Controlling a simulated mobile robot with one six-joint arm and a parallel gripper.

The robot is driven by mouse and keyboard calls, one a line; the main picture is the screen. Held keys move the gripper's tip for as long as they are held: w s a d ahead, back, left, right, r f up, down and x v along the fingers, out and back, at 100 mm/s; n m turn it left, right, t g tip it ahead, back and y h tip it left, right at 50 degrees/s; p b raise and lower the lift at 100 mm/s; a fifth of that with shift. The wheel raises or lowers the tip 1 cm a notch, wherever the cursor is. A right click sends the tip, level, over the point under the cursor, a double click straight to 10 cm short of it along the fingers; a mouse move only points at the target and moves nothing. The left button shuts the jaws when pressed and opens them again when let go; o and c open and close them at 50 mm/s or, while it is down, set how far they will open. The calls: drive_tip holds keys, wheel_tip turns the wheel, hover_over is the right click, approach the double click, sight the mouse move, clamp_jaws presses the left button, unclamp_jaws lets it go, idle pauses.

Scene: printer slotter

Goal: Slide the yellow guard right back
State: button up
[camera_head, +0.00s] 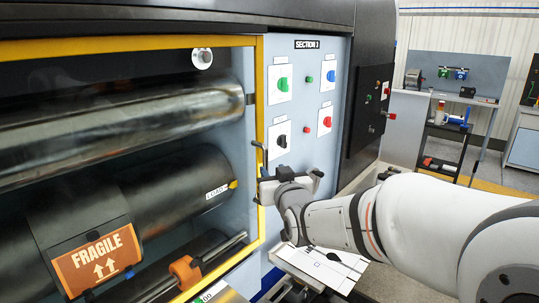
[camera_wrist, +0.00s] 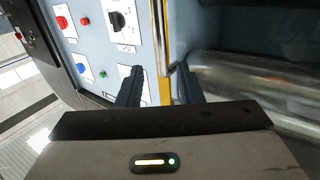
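The yellow guard (camera_head: 261,100) is a yellow-edged frame across the front of the printer in the head view. Its upright right edge stands beside the control panel, and its top bar runs left out of the picture. My gripper (camera_head: 264,165) is at this upright edge, around mid-height. In the wrist view the guard's yellow edge (camera_wrist: 165,88) runs between the two dark fingers of my gripper (camera_wrist: 160,86). The fingers are apart, one on each side of the edge. Whether either finger touches it I cannot tell.
The blue-grey control panel (camera_head: 311,120) with buttons and knobs lies right of the guard. Behind the guard are large rollers (camera_head: 120,115) and an orange FRAGILE label (camera_head: 98,262). A white plate (camera_head: 322,264) sits below my gripper. A workbench (camera_head: 450,97) stands farther back right.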

sight(266, 160)
drive_tip(key=shift+w+a+r+p, duration=0.25)
drive_tip(key=shift+w+a+p, duration=0.1)
drive_tip(key=shift+w, duration=0.3)
drive_tip(key=p+x, duration=0.2)
drive_tip(key=x, duration=0.4)
drive_tip(key=shift+w, duration=0.25)
clamp_jaws()
